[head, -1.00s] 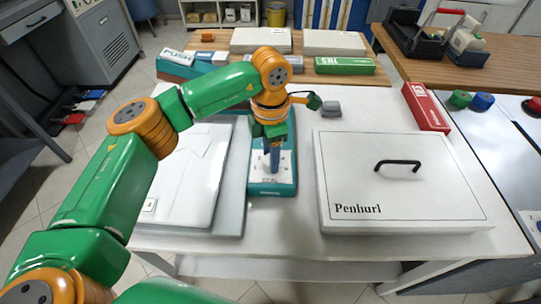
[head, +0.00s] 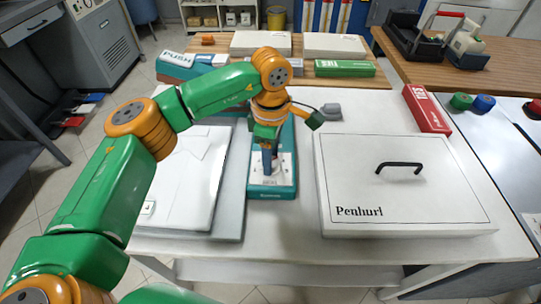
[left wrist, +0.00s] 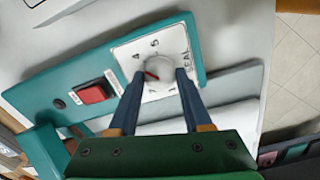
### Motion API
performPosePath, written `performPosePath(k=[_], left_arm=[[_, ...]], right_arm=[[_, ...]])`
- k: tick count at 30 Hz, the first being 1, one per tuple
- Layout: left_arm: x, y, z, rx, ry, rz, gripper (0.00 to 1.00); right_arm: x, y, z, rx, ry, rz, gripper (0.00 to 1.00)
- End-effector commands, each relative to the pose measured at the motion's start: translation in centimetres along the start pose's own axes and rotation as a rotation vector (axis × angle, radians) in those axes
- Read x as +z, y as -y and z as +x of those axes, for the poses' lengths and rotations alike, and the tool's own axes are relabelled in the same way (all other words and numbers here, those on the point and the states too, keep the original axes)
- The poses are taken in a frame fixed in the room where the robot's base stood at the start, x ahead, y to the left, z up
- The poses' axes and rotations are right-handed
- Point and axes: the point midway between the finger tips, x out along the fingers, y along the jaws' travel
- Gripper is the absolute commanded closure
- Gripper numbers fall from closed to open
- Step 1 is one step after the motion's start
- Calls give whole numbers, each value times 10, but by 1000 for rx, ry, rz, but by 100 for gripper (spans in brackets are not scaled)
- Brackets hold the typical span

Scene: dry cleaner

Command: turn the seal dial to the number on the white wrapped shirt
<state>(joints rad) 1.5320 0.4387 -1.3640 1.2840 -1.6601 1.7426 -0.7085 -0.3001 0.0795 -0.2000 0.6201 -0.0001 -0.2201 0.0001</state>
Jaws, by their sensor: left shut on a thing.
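The seal dial (left wrist: 160,72) is a round pale knob with a red pointer mark, on a white plate marked SEAL with small numbers around it. The pointer faces up and left in the left wrist view; which number it meets is too small to tell. My left gripper (left wrist: 156,76) is shut on the dial, one blue finger on each side. In the head view my left gripper (head: 269,168) points down at the teal sealer (head: 271,193) and hides the dial. The white wrapped shirt (head: 188,178) lies left of it, with a small tag (head: 148,207) whose number is unreadable. My right gripper is out of view.
A large white box lid marked Penhurl (head: 345,180) lies to the right. A red switch (left wrist: 95,93) sits beside the dial plate. A small grey object (head: 331,110), a red box (head: 427,108) and a green box (head: 344,68) are farther back.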

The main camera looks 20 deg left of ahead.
Motion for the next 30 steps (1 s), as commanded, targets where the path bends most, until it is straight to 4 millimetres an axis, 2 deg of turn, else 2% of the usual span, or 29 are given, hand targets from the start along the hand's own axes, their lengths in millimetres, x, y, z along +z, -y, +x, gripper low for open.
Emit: performPosePath(k=[14,15,17,18,26,30], left_arm=[[0,1,1,-3,0,12,100],[0,1,1,-3,0,12,40],[0,1,1,-2,0,12,24],[0,0,1,-2,0,11,21],[0,0,-1,-1,0,11,21],[1,-1,-23,4,2,11,21]], right_arm=[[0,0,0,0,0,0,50],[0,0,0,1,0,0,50],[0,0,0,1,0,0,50],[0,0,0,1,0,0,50],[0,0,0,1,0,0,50],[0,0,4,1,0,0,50]])
